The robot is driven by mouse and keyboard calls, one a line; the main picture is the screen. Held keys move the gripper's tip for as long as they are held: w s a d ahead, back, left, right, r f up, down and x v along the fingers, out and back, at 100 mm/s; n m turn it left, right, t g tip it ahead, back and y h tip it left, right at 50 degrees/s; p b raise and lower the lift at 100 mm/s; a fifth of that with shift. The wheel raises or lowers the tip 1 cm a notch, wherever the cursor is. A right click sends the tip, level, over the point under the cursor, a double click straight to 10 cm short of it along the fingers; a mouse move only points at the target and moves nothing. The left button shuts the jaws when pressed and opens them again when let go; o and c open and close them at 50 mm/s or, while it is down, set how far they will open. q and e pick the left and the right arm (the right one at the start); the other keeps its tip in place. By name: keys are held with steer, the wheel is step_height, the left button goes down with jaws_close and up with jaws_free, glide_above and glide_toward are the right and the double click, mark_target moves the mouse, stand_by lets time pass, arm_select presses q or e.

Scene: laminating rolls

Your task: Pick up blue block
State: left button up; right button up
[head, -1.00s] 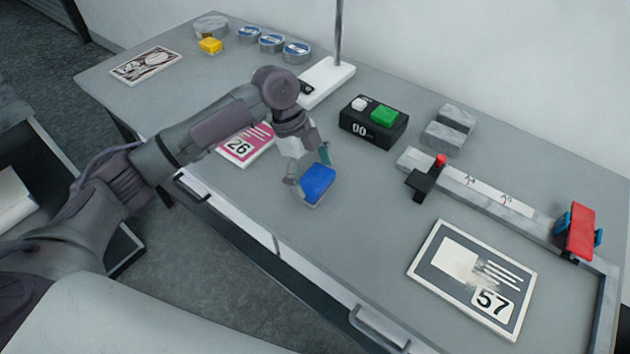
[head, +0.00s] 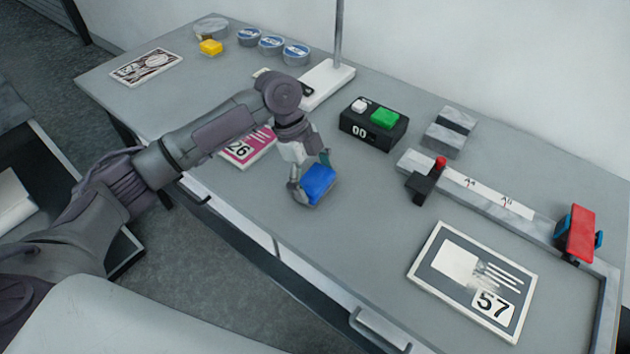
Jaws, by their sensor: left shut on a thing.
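The blue block (head: 319,182) is in the middle of the head view, over the grey table near its front edge. My left gripper (head: 312,180) points down at it, with a finger on its left side and one behind its upper right. The gripper is shut on the block. I cannot tell whether the block still touches the table. My right gripper is not in view.
Close by are the pink card marked 26 (head: 246,149) and the black box with green and white buttons (head: 374,124). A card marked 57 (head: 474,281) and a ruler device with a red block (head: 579,232) lie to the right. Table front-centre is clear.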

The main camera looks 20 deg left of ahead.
mark_target(322, 183)
arm_select(q)
steer(key=r, duration=0.4)
steer(key=shift+s+d, duration=0.1)
steer(key=shift+d, duration=0.1)
steer(key=s+d+r, duration=0.6)
steer(key=s+d, duration=0.1)
steer(key=d, duration=0.1)
steer(key=shift+s+d+r, duration=0.15)
steer(key=shift+s+r, duration=0.1)
steer(key=shift+s, duration=0.1)
steer(key=o, duration=0.6)
steer(key=c, duration=0.5)
steer(key=shift+o, duration=0.2)
